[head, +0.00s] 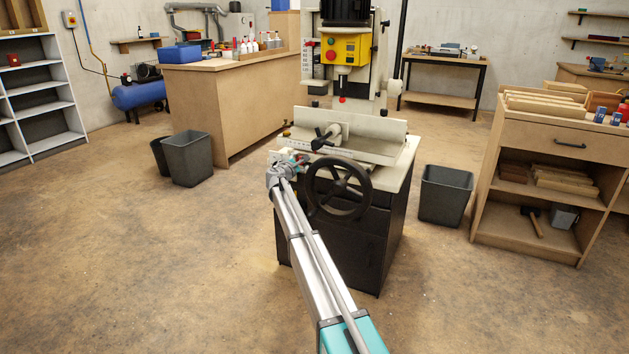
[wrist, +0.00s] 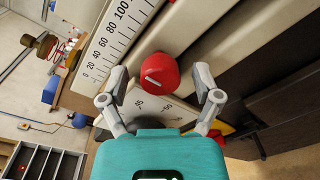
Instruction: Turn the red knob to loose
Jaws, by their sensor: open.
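The red knob (wrist: 158,76) shows in the middle of the wrist view, on the pale machine. It is round with a short white mark on its face. A small pale plate (wrist: 158,107) with printed numbers lies just below it. My gripper (wrist: 160,83) is open, with one finger to the left of the knob and one to the right. Gaps show between the fingers and the knob, so it is not gripped. In the head view my gripper (head: 292,163) is at the machine's front left, where the arm and wrist largely hide the knob.
A black handwheel (head: 339,190) stands close right of my gripper on the machine (head: 388,160). A numbered scale (wrist: 113,40) runs beside the knob. Grey bins flank the machine, one on the left (head: 188,158) and one on the right (head: 444,195). The front floor is clear.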

